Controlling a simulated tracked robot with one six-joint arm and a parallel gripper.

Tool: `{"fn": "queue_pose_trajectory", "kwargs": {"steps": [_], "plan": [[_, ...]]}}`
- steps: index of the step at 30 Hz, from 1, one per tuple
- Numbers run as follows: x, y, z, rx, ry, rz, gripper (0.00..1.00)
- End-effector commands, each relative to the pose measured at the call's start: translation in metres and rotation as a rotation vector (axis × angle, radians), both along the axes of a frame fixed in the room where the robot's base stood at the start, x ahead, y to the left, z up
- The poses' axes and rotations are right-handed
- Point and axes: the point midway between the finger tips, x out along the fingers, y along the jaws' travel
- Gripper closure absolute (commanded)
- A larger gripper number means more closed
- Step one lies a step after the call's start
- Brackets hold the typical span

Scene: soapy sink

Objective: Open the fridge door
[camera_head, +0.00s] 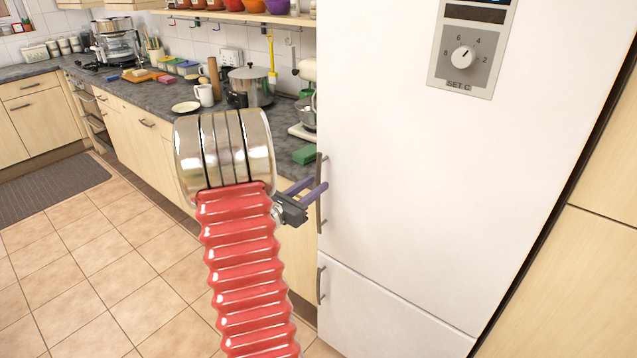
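The white fridge (420,180) stands at the right with its upper door closed. A thin grey vertical handle (320,215) runs along that door's left edge. A second, shorter handle (321,285) is on the lower door. My gripper (319,185) is at the upper part of the upper handle, with its two purple fingers pointing right and a narrow gap between them. The fingers overlap the handle in this view. I cannot tell whether they touch it or straddle it. My red ribbed arm and its shiny metal joint hide part of the counter front beside the fridge.
A grey counter (130,92) runs left of the fridge, with a pot (250,84), a white mug (205,95) and a green sponge (305,154) near its end. Tiled floor (95,255) lies open at the left. A wooden cabinet (560,290) stands right of the fridge.

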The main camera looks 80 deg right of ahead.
Motion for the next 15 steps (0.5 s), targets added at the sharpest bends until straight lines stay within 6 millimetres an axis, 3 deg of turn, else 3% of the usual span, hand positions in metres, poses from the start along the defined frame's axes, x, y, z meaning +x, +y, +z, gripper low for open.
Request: {"fn": "queue_pose_trajectory", "kwargs": {"steps": [6, 15], "plan": [[-0.009, -0.020, 0.000, 0.000, -0.001, -0.001, 0.69], [-0.010, -0.023, 0.000, 0.000, -0.001, 0.000, 0.69]]}}
